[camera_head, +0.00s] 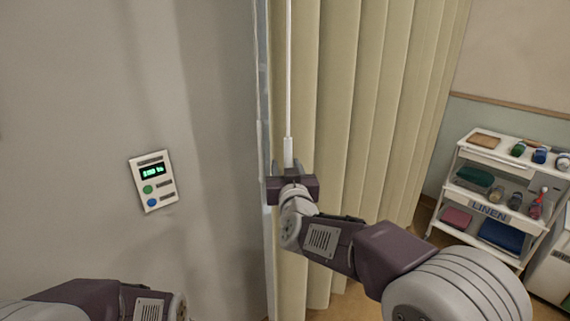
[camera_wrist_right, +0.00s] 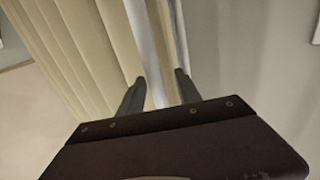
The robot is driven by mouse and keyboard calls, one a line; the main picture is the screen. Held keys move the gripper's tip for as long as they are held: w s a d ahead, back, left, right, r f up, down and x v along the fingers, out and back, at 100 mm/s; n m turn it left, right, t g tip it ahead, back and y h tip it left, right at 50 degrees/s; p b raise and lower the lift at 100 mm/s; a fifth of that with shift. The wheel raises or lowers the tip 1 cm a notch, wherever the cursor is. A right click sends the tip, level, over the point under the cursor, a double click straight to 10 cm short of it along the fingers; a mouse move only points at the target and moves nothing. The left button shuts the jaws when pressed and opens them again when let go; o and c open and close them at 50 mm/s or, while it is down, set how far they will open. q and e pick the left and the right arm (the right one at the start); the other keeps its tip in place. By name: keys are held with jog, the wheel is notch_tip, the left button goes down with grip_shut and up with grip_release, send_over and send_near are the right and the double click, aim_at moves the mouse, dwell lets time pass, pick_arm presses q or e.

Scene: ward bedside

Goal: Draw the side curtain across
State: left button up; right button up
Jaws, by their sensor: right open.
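The side curtain (camera_head: 340,90) is beige and hangs in vertical pleats in the middle of the head view; its pleats also show at the left of the wrist view (camera_wrist_right: 75,50). A thin white wand (camera_head: 288,70) hangs down along its left edge and ends in a thicker white handle (camera_head: 288,150). My right gripper (camera_head: 290,170) is open at the lower end of this handle. In the right wrist view its two fingers (camera_wrist_right: 160,82) stand apart with a pale strip between them; contact cannot be told. My left gripper is out of view.
A grey wall with a small control panel (camera_head: 153,181) is left of the curtain. A white linen cart (camera_head: 490,212) with bottles and folded cloths stands at the right. A pale vertical rail (camera_head: 264,130) runs beside the curtain's left edge.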

jog(key=s, duration=0.6)
jog(key=shift+d, duration=0.15)
